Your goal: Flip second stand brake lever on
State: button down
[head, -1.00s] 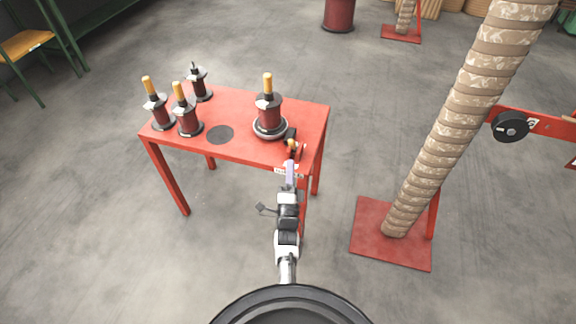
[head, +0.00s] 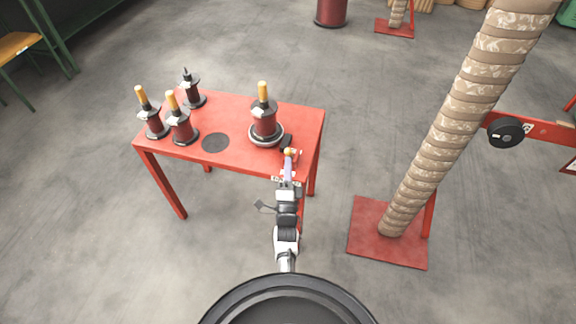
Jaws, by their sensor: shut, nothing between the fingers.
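A red table (head: 245,158) stands ahead of me with several dark red coil stands on it. The stand nearest my arm (head: 264,120) is at the table's right side, upright on a round base, with a yellow-orange top. A small brake lever with an orange-yellow knob (head: 289,152) sits at the table's front right, beside a small black part. My gripper (head: 288,168) reaches the front right edge of the table, just below the knob. It is shut and empty. Its tips are small here, and I cannot tell whether they touch the lever.
Three other coil stands, among them one at the front left (head: 181,126), stand on the table's left. A dark disc (head: 215,142) lies flat between. A tall wrapped column (head: 455,130) on a red base plate (head: 360,235) rises at right.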

aim_at(291, 154)
jog(key=shift+w+d+r+m+g+p, duration=0.1)
jog(key=shift+w+r+m+g+p, duration=0.1)
jog(key=shift+r+g+p, duration=0.4)
jog(key=shift+w+r+m+g+p, duration=0.15)
jog(key=shift+r+g+p, duration=0.1)
jog(key=shift+p, duration=0.5)
jog(key=shift+w+d+r+g+p, duration=0.15)
jog(key=shift+w+r+g+p, duration=0.3)
jog(key=shift+g+p, duration=0.2)
jog(key=shift+x, duration=1.05)
jog(key=shift+w+d+r+m+g+h+p, duration=0.3)
jog(key=shift+w+d+r+g, duration=0.15)
jog(key=shift+g, duration=0.25)
jog(key=shift+w+a, duration=0.1)
jog(key=shift+w, duration=0.1)
jog(key=shift+w+d+b, duration=0.25)
jog(key=shift+w+b, duration=0.15)
jog(key=shift+w, duration=0.35)
jog(key=shift+w+d+b, duration=0.2)
jog(key=shift+w+b, duration=0.15)
jog(key=shift+w, duration=0.45)
jog(key=shift+w+r, duration=0.15)
jog(key=shift+r, duration=0.1)
